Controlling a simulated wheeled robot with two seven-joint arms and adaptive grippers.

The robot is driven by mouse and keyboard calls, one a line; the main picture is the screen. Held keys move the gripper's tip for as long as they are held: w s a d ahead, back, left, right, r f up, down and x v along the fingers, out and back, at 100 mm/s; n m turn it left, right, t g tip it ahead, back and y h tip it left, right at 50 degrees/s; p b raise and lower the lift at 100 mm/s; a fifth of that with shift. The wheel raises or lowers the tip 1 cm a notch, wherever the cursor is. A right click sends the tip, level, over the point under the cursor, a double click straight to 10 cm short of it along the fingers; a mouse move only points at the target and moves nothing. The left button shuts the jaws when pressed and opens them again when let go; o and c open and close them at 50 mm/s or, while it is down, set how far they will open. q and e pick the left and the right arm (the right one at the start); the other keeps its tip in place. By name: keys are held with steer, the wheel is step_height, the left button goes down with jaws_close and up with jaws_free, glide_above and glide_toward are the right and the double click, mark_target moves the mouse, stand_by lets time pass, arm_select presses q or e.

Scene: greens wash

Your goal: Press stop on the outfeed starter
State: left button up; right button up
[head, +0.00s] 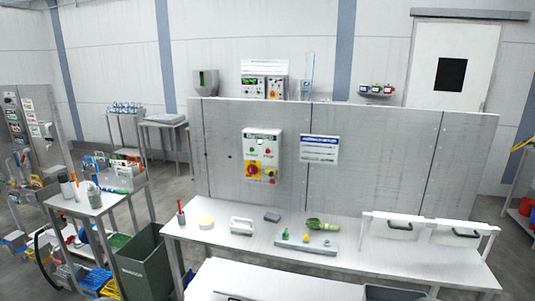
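A light-coloured control box (262,140) is mounted on the grey partition behind the long white table. It carries small green and red buttons, a large red and yellow switch at lower left and a smaller yellow part at lower right. Its lettering is too small to read, so I cannot tell whether it is the outfeed starter. Other control boxes with green displays and a red and yellow switch (274,88) show above the partition, farther back. Neither of my grippers is in view.
The white table (190,232) holds a white handled item (242,226), a grey tray (318,247) with small items, and white lidded boxes (392,226) at right. A small table (87,207) and a dark green bin (145,263) stand left. A notice (319,149) hangs beside the box.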

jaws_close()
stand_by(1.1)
